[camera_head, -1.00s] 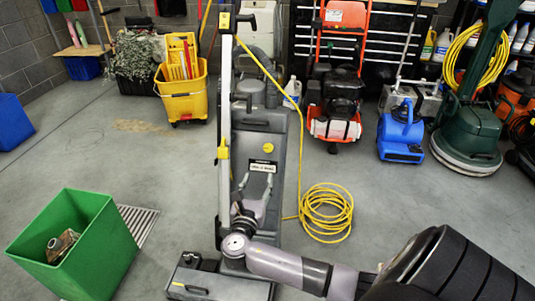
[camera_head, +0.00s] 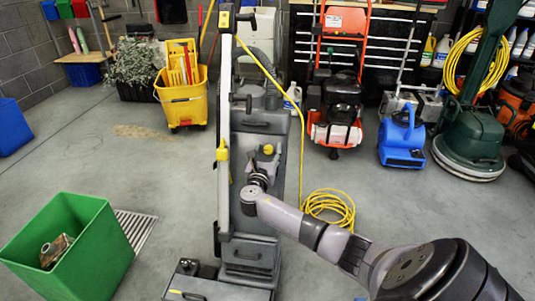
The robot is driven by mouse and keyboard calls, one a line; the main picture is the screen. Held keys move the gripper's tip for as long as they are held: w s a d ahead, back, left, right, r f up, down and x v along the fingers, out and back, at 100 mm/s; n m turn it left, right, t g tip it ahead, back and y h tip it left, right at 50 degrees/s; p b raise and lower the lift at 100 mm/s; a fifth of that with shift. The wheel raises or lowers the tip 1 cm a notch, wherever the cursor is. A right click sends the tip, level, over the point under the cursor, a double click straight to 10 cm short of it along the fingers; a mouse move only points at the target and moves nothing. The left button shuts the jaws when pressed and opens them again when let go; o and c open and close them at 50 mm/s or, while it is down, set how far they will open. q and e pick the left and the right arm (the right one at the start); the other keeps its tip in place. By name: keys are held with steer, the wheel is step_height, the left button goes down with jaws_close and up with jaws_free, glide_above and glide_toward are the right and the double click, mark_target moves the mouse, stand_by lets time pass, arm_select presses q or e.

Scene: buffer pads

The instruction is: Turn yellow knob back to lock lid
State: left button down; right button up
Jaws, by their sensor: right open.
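The grey floor-cleaning machine (camera_head: 240,250) stands upright in the middle of the view. Its yellow knob (camera_head: 268,149) shows on the upper front of the grey lid (camera_head: 258,125), small in the picture. My right gripper (camera_head: 264,164) is open, just below the knob, with its fingers pointing up at it. I cannot tell whether the fingers touch the knob. The arm and gripper hide part of the machine's front. My left gripper is not in view.
A yellow cable coil (camera_head: 330,208) lies on the floor right of the machine. A green bin (camera_head: 80,265) stands at the lower left. A yellow mop bucket (camera_head: 182,100), an orange machine (camera_head: 336,125) and a blue blower (camera_head: 402,145) stand behind. Floor between them is clear.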

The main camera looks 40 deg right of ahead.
steer(key=shift+c, duration=0.4)
jaws_close()
